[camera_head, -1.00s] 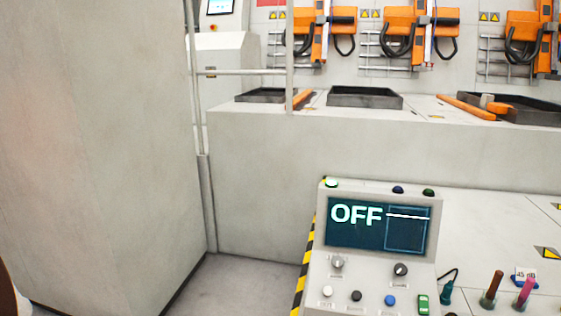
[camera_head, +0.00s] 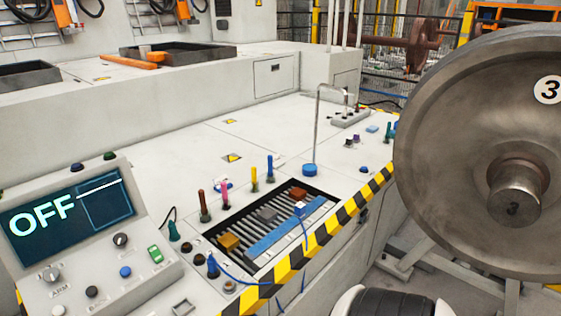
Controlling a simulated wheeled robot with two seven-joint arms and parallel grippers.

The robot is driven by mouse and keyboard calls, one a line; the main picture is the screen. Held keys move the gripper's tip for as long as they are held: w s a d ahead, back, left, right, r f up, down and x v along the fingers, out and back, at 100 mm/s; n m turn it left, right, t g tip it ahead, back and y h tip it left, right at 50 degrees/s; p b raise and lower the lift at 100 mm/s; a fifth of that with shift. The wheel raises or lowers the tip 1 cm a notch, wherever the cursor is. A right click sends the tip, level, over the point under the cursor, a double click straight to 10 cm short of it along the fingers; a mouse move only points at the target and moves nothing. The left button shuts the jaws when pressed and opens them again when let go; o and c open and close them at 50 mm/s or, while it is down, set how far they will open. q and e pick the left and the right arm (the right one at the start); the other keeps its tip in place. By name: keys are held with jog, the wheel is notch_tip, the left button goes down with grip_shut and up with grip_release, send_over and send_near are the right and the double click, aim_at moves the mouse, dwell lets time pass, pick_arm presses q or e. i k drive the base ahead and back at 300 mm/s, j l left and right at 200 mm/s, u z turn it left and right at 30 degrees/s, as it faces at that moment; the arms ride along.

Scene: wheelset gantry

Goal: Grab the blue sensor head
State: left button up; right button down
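Several blue items lie on the bench, and I cannot tell for sure which is the sensor head. A small blue and white block (camera_head: 300,208) with a blue cable sits at the slatted tray's right part, by a long blue bar (camera_head: 287,232). A dark blue upright piece (camera_head: 213,266) with a blue cable stands at the tray's near left corner. A round blue piece (camera_head: 309,170) lies behind the tray at the foot of a bent metal rod. A light blue block (camera_head: 372,128) lies farther back.
The slatted tray (camera_head: 235,262) also holds orange, grey and brown blocks. Colored upright pegs stand behind it. A control panel (camera_head: 70,215) reading OFF is at left. A large wheel (camera_head: 490,150) marked 3 stands at right. A striped edge (camera_head: 330,228) bounds the bench.

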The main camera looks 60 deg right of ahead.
aim_at(300, 208)
jog(key=z, duration=2.05)
jog(key=i+l+u, duration=0.3)
jog(key=i+l, duration=0.25)
jog(key=i+l+u, duration=0.25)
jog(key=i+l, duration=0.4)
